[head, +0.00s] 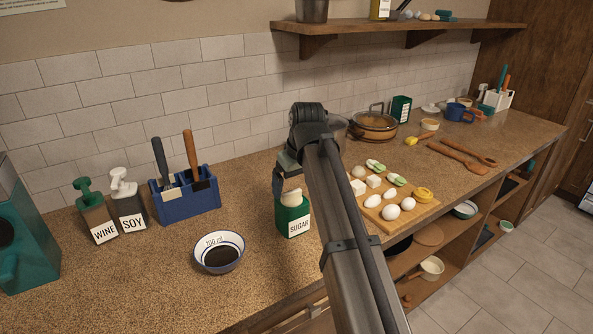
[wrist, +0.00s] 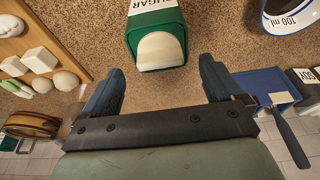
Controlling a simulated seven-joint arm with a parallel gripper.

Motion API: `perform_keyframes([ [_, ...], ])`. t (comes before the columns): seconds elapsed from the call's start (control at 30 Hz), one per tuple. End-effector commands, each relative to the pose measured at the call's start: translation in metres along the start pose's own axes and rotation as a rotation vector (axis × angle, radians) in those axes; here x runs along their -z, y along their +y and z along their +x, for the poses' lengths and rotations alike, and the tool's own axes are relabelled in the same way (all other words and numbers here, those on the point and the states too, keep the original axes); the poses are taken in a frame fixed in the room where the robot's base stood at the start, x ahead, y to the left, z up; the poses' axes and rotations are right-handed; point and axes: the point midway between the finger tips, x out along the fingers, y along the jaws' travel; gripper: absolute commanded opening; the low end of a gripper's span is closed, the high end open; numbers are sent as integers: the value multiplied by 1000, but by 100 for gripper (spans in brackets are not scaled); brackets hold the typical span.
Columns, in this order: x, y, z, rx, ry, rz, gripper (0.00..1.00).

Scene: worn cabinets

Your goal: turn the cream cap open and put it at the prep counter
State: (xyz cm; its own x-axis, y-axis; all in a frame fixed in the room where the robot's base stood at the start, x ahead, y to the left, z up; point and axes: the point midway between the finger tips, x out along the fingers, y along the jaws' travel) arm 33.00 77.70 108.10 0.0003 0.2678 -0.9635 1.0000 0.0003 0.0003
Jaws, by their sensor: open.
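The cream cap (head: 292,198) sits on the green SUGAR container (head: 293,219), which stands upright on the speckled brown counter (head: 258,270). In the wrist view the cream cap (wrist: 160,50) and the container (wrist: 155,18) lie just beyond my fingertips, centred roughly between them. My gripper (wrist: 160,78) is open and empty, its two dark blue fingers spread wider than the cap. In the head view my gripper (head: 287,187) is right at the cap, partly hidden behind my own arm; whether a finger touches it I cannot tell.
A white bowl (head: 219,252) of dark liquid stands left of the container. A blue holder (head: 186,204) with handled tools and the WINE and SOY bottles (head: 127,202) are further left. A wooden board (head: 413,214) with eggs and white blocks lies right. Front-left counter is clear.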

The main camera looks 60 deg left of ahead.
Motion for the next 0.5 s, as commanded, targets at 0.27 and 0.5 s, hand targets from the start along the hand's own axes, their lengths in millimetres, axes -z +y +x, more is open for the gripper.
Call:
perform_keyframes([
  [0.27, 0, 0, 29, 0, 0, 0, 94],
  [0.5, 0, 0, 35, 0, -1, 0, 94],
])
